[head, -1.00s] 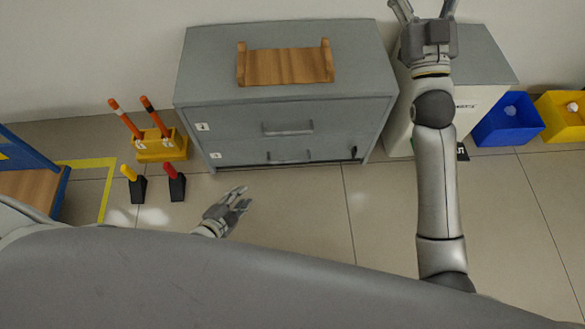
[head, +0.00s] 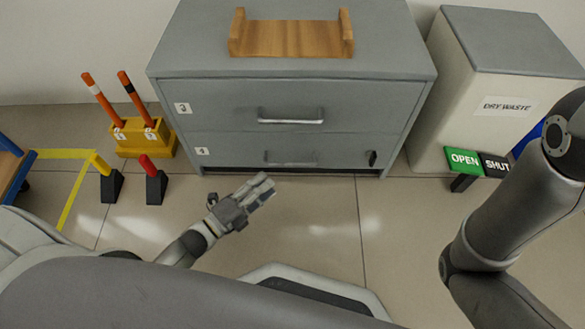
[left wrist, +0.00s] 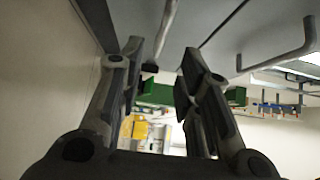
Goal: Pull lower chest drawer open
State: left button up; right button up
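The grey chest (head: 195,110) stands against the wall, its lower drawer (head: 235,152) looking flush with the front. The lower bar handle (head: 291,158) is at mid-front, below the upper drawer's handle (head: 291,117). My left gripper (head: 264,184) is in front of and below the lower drawer, just left of its handle and apart from it. In the left wrist view the fingers (left wrist: 158,85) are parted with nothing between them. Two bar handles show there, one at top centre (left wrist: 167,30) and one at right (left wrist: 285,55). My right gripper is out of view.
A wooden tray (head: 292,39) rests on the chest. A yellow block (head: 146,138) with orange rods stands left. A waste bin (head: 480,100) and OPEN/SHUT signs (head: 464,160) stand right. Floor before the chest is clear.

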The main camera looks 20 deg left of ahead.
aim_at(289, 166)
pick_arm(q)
jog(key=b+x, duration=0.4)
jog(key=x, duration=0.6)
jog(key=shift+w+d+b, duration=0.1)
jog(key=shift+w+b, duration=0.2)
jog(key=shift+b, duration=0.05)
grip_shut()
